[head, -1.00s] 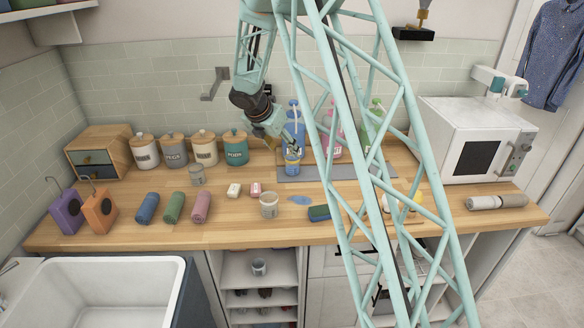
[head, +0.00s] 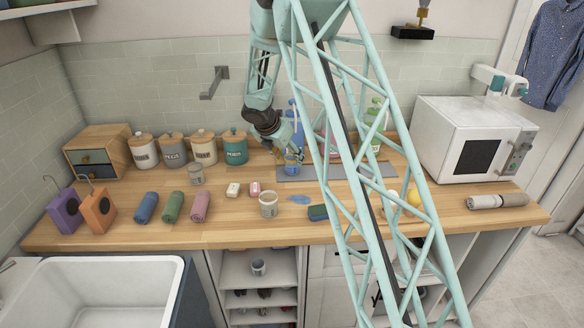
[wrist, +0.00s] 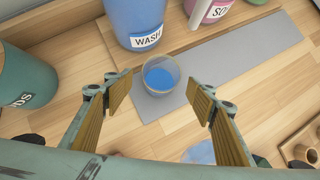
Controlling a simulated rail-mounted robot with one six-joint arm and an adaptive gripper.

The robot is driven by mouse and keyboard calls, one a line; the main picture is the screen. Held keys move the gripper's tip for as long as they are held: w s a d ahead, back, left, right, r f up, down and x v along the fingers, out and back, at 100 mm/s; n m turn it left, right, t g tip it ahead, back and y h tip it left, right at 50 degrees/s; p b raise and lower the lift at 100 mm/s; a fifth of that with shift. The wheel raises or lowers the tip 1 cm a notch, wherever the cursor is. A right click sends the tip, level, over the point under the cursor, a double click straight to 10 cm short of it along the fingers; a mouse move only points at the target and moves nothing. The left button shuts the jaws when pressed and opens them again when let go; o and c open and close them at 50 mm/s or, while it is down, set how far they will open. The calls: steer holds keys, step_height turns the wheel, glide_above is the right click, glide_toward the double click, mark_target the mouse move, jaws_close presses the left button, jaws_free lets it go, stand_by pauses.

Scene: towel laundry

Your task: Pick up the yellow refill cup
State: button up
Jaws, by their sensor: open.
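In the wrist view, a cup (wrist: 161,74) with a yellow band and blue inside stands upright on a grey mat (wrist: 235,54), in front of a blue bottle marked WASH (wrist: 135,18). My gripper (wrist: 161,98) is open and empty. Its two fingers are spread to the left and right of the cup, slightly nearer the camera, with gaps on both sides. In the head view my gripper (head: 295,154) is low over the mat in front of the blue bottle, and it largely hides the cup there.
A pink bottle (wrist: 207,8) stands right of the blue one. A teal canister (head: 235,148) is to the left. Grey cups (head: 268,205) (head: 195,174), rolled towels (head: 173,207) and a blue puddle (head: 299,199) are on the counter. A microwave (head: 470,140) stands right.

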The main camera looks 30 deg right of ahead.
steer(key=shift+f, duration=0.1)
stand_by(0.3)
steer(key=shift+b+x, duration=0.35)
steer(key=shift+x, duration=2.3)
steer(key=c, duration=0.8)
